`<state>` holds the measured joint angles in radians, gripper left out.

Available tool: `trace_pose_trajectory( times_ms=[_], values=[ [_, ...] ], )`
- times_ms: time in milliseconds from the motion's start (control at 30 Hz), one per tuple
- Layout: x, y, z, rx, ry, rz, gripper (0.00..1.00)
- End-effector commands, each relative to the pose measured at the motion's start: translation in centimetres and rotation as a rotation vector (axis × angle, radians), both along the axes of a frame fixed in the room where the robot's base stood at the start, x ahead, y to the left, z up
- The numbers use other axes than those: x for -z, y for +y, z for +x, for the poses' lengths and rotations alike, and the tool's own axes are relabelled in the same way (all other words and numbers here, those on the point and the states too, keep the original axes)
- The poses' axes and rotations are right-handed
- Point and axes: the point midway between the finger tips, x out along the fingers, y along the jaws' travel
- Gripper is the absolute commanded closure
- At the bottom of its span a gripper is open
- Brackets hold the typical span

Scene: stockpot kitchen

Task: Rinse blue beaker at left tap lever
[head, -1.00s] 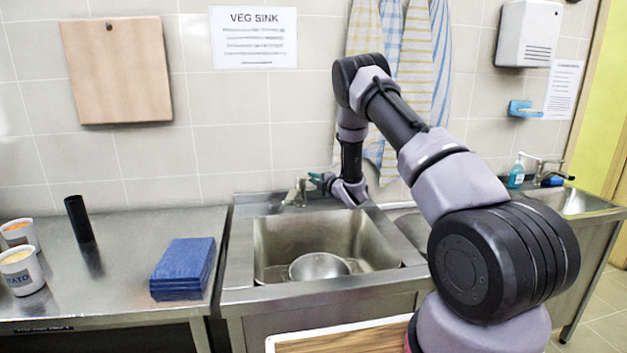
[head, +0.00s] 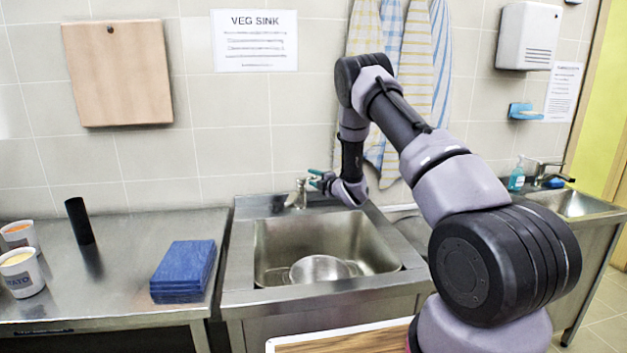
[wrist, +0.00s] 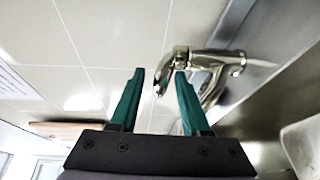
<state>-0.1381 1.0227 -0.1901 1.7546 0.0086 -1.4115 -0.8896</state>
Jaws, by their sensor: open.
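The left tap (head: 298,195) is chrome and stands at the back of the left sink (head: 262,262). My gripper (head: 316,178) has teal fingers and is just right of the tap's top in the head view. In the wrist view my gripper (wrist: 160,78) is open, with its two fingers apart and nothing held. The tap (wrist: 205,68) lies ahead of it, and a thin chrome part, perhaps the lever, shows between the fingertips. I cannot tell whether it touches them. I see no blue beaker in either view.
A metal pot (head: 319,269) sits in the left sink. The left counter (head: 120,265) holds a folded blue stack (head: 184,268), a black cylinder (head: 79,220) and two tubs (head: 20,272). A second sink with its own tap (head: 545,172) is at the right. Striped towels (head: 415,60) hang behind my arm.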

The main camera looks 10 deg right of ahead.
Motion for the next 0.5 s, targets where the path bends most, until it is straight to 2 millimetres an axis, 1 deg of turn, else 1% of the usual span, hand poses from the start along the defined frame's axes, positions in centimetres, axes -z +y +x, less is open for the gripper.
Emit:
trace_pose_trajectory(
  times_ms=[67,167,267,500],
  values=[
    [0.0,-0.1,-0.2,0.001,0.000,0.000,0.53],
    [-0.1,-0.6,-1.1,0.003,0.002,0.001,0.53],
    [-0.3,-1.3,-2.7,0.004,0.002,0.001,0.53],
    [-0.7,-3.1,-7.2,0.003,0.002,0.001,0.53]
  ],
)
